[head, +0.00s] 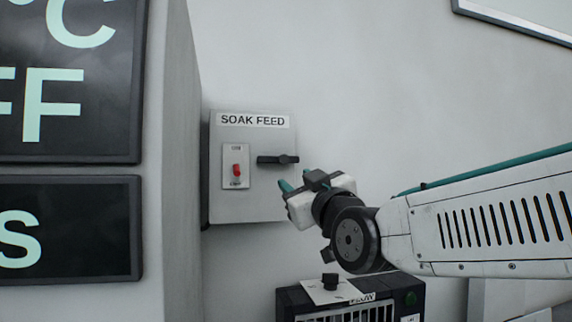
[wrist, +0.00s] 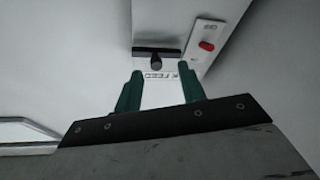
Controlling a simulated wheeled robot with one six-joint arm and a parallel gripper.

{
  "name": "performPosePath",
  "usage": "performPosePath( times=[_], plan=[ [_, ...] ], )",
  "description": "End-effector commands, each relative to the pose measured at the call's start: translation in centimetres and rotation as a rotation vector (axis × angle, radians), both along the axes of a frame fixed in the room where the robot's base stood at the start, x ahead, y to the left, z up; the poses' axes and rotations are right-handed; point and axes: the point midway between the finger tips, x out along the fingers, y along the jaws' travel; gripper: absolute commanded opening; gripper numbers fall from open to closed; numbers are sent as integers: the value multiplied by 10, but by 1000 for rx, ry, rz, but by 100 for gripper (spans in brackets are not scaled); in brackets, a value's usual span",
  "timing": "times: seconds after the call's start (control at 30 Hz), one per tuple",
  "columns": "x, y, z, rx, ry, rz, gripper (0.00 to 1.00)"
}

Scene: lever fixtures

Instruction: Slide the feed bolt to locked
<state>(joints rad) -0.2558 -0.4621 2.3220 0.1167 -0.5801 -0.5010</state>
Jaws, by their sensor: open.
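My gripper (head: 296,180) is open and empty, with teal fingers, just below and right of the bolt in the head view. It also shows in the wrist view (wrist: 161,73), apart from the knob as far as I can tell.
A red switch (head: 237,170) on a white plate is left of the bolt; it also shows in the wrist view (wrist: 206,46). A dark unit with a black knob (head: 330,281) stands below my arm. A large panel with dark displays (head: 70,230) is at the left.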

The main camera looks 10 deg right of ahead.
Motion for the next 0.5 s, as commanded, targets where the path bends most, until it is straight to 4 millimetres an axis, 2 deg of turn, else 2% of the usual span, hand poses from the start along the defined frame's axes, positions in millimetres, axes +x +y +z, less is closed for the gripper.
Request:
performPosePath(
  times=[0.17,0.5],
  plan=[
    [-1,-3,17,-18,-84,-23,40],
    [46,6,33,-22,-79,-22,40]
  ],
)
